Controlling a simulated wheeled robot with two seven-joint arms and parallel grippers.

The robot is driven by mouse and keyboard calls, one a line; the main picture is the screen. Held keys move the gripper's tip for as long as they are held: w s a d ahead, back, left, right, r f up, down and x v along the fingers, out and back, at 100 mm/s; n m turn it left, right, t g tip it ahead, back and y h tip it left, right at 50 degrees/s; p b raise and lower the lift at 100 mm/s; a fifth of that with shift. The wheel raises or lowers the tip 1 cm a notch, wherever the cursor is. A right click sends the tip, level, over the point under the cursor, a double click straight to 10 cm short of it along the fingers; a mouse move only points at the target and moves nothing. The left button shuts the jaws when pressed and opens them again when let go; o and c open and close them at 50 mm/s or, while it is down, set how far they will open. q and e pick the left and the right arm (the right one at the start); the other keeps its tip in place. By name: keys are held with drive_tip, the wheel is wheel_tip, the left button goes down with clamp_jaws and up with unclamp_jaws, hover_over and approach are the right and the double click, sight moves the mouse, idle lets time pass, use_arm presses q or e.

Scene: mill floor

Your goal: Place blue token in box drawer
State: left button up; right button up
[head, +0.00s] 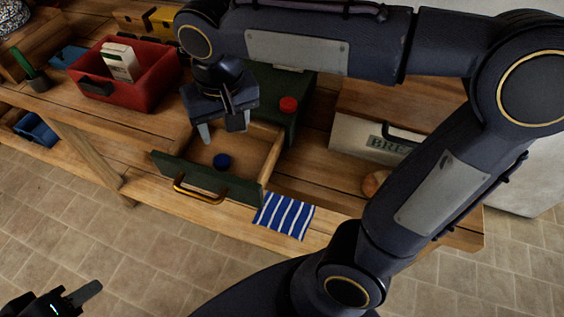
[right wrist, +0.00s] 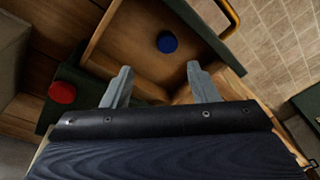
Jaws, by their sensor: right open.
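The blue token (head: 222,161) lies on the wooden floor of the open box drawer (head: 258,160), close to its green front. The token also shows in the right wrist view (right wrist: 167,42), beyond my fingertips and touching nothing but the drawer floor. The drawer is pulled out of a green box (head: 300,88) and has a brass handle (head: 200,196). My right gripper (head: 222,130) is open and empty above the back part of the drawer; its fingers also show in the right wrist view (right wrist: 162,80). My left gripper (head: 70,297) is at the bottom left, away from the bench; its jaw state is unclear.
A red token (head: 288,104) sits on the green box. A blue striped cloth (head: 285,215) hangs at the bench edge right of the drawer. A red bin (head: 160,85) holding a white carton stands left. A bread box (head: 355,140) stands right.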

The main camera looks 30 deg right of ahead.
drive_tip(key=s+d+f+t+y, duration=0.1)
drive_tip(key=s+d+f+t, duration=0.1)
drive_tip(key=s, duration=0.4)
drive_tip(key=s+d+f+t+y, duration=0.1)
drive_tip(key=s+d+f+y, duration=0.1)
drive_tip(key=s+d+f, duration=0.3)
drive_tip(key=shift+s+d+f+m+t, duration=0.3)
drive_tip(key=shift+s+d+t, duration=0.15)
drive_tip(key=shift+s, duration=0.5)
drive_tip(key=shift+r, duration=0.1)
drive_tip(key=shift+r+p, duration=2.65)
drive_tip(key=shift+p, duration=0.05)
drive_tip(key=shift+c, duration=0.3)
